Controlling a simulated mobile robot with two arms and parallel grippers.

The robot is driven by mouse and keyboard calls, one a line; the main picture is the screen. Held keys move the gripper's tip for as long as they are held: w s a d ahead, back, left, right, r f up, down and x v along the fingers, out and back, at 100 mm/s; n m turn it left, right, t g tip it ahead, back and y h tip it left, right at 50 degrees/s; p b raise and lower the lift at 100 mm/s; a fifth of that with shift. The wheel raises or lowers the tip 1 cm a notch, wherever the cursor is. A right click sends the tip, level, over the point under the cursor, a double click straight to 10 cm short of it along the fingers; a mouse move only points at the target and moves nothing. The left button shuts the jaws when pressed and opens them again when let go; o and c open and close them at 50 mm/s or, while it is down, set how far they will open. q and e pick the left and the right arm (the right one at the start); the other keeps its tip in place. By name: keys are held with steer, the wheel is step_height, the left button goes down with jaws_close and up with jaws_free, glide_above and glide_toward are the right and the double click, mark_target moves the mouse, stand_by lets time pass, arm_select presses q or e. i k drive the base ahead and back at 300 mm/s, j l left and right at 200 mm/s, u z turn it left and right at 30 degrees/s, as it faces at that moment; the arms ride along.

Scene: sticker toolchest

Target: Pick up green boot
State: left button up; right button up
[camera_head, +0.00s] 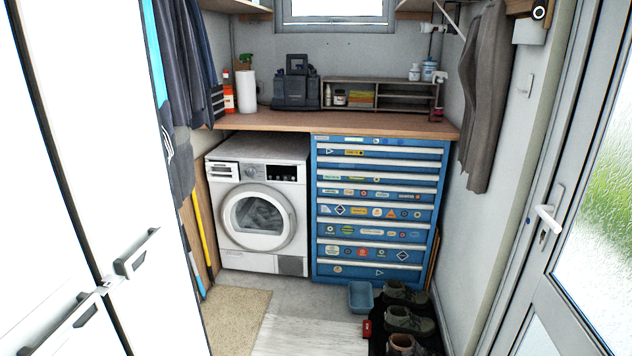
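Two dark grey-green boots stand on a black mat at the lower right, near the front of the blue tool chest. The farther green boot (404,294) is close to the chest. The nearer green boot (409,321) is just in front of it, toward me. A brown shoe (402,343) is nearer still, partly cut off by the bottom edge. Neither of my grippers is in view.
A blue bin (361,297) and a small red object (367,329) are left of the boots. The blue tool chest (377,215) and a washing machine (257,205) stand behind. A glazed door (545,260) bounds the right.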

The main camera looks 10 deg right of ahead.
mark_target(398, 319)
steer(key=i+j+z, duration=0.1)
steer(key=i+z, duration=0.2)
steer(key=i, duration=0.25)
steer(key=i+j+z, duration=0.3)
steer(key=i, duration=0.25)
steer(key=i+j+z, duration=0.25)
steer(key=i, duration=0.25)
